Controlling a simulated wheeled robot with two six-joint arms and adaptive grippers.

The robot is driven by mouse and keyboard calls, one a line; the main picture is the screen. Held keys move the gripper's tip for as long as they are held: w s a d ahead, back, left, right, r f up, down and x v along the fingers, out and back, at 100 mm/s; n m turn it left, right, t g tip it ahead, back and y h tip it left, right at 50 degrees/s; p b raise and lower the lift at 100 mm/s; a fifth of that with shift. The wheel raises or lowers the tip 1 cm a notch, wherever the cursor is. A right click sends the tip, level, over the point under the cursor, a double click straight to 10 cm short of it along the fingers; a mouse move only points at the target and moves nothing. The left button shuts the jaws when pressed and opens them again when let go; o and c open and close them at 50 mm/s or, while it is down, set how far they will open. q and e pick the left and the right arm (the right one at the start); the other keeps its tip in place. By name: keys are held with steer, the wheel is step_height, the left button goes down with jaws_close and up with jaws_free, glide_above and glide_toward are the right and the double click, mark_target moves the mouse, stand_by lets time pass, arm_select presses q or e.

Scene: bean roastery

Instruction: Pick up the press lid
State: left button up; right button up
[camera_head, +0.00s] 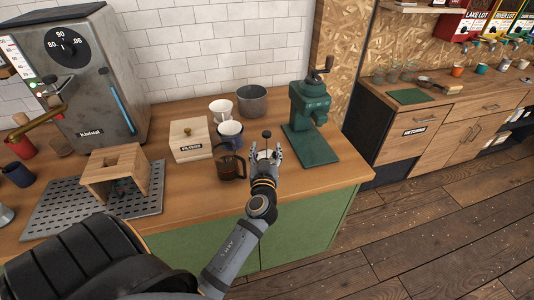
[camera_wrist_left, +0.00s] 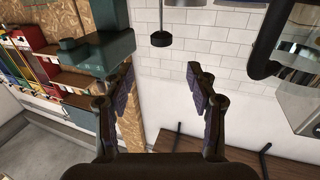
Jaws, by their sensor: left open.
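The press lid (camera_head: 267,135) shows in the head view as a black knob on a thin rod, just beyond my left gripper's fingers; its lower part is hidden by the gripper. In the left wrist view, which looks upside down, the knob and rod (camera_wrist_left: 161,38) hang from the top edge, between the lines of the fingers and apart from them. My left gripper (camera_head: 265,154) is open and empty; its two spread fingers also show in the wrist view (camera_wrist_left: 160,95). The glass press (camera_head: 229,165), with dark contents, stands just left of it. My right gripper is not in view.
A green grinder (camera_head: 309,110) stands to the right on its base plate. A filters box (camera_head: 190,140), a blue mug (camera_head: 230,133), a white cup (camera_head: 220,108) and a grey pot (camera_head: 252,100) stand close behind and left. The counter (camera_head: 330,178) is clear toward the front right.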

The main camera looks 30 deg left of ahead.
mark_target(267, 137)
arm_select(q)
steer(key=x, duration=0.5)
steer(key=shift+s+f+p, duration=0.1)
steer(key=shift+f+p, duration=0.3)
steer(key=p+x, duration=0.2)
steer(key=x, duration=0.2)
steer(key=shift+w+a+f+p, duration=0.1)
steer(key=shift+w+a+p, duration=0.2)
steer(key=shift+w, duration=0.1)
steer(key=shift+c, duration=0.4)
steer(key=shift+s+d, duration=0.1)
steer(key=shift+s, duration=0.1)
steer(key=shift+c, duration=1.1)
steer(key=shift+w, duration=0.1)
steer(key=c, duration=0.5)
jaws_close()
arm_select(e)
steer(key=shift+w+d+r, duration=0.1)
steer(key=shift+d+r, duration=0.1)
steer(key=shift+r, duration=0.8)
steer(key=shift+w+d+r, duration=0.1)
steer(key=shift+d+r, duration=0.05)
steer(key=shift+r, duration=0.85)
